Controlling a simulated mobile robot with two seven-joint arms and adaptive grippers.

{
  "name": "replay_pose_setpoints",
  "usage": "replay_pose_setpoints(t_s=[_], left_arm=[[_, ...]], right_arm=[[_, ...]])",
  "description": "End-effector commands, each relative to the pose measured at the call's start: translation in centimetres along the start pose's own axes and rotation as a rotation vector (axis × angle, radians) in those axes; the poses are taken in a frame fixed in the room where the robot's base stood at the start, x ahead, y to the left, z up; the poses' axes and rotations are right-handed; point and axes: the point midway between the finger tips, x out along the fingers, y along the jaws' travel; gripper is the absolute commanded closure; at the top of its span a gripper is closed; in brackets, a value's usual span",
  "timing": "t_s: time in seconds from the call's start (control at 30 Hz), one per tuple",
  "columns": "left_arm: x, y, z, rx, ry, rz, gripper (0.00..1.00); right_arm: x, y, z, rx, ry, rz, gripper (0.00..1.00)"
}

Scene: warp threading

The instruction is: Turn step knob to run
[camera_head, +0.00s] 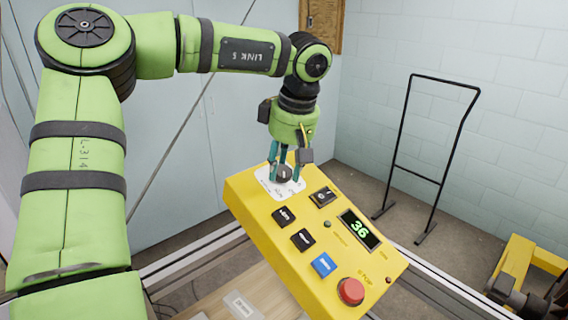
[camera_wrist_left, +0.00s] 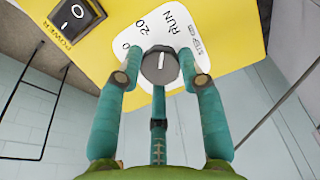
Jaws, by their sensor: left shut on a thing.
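The step knob (camera_wrist_left: 159,66) is a round grey-black knob with a white pointer line, on a white dial plate (camera_wrist_left: 152,42) printed with 20, RUN and STEP. The pointer faces up in the left wrist view, roughly between 20 and RUN; I cannot tell exactly which mark it meets. In the head view the knob (camera_head: 284,173) sits at the upper left end of the yellow control panel (camera_head: 262,220). My left gripper (camera_head: 285,174) comes down on it with teal fingers. In the left wrist view the gripper (camera_wrist_left: 160,62) has fingers on both sides of the knob, shut on it.
Near the knob is a black power switch (camera_head: 323,197). Farther along are a display (camera_head: 360,229) reading 36, black buttons (camera_head: 303,239), a blue button (camera_head: 323,265) and a red stop button (camera_head: 351,291). A black metal frame (camera_head: 406,140) stands on the floor behind.

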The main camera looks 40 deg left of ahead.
Motion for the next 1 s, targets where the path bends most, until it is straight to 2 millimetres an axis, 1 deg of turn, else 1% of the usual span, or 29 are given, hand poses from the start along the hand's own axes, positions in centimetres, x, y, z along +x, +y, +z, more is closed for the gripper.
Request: replay_pose_setpoints(t_s=[0.03,0.33,0.83,0.87,0.9,0.93,1.0], left_arm=[[0.67,-0.36,0.41,0.03,-0.013,-0.026,0.94],[0.69,-0.37,0.4,0.13,-0.014,-0.044,0.94],[0.72,-0.38,0.39,0.148,-0.015,-0.047,0.94],[0.72,-0.39,0.39,0.148,-0.015,-0.047,0.57],[0.71,-0.38,0.4,0.148,-0.015,-0.047,0.42],[0.69,-0.37,0.38,0.148,-0.015,-0.046,0.39],[0.59,-0.31,0.34,0.147,-0.013,-0.043,0.39]], right_arm=[[0.06,-0.03,-0.02,0.0,0.0,0.0,1.0],[0.03,-0.12,-0.05,0.001,0.001,-0.001,1.0],[0.02,-0.15,-0.07,0.0,0.001,-0.002,1.0],[0.03,-0.15,-0.07,0.0,0.001,-0.002,1.0],[0.02,-0.15,-0.07,0.0,0.001,-0.002,1.0],[0.02,-0.15,-0.08,0.0,0.001,-0.002,1.0],[0.01,-0.15,-0.07,0.0,0.001,-0.002,1.0]])
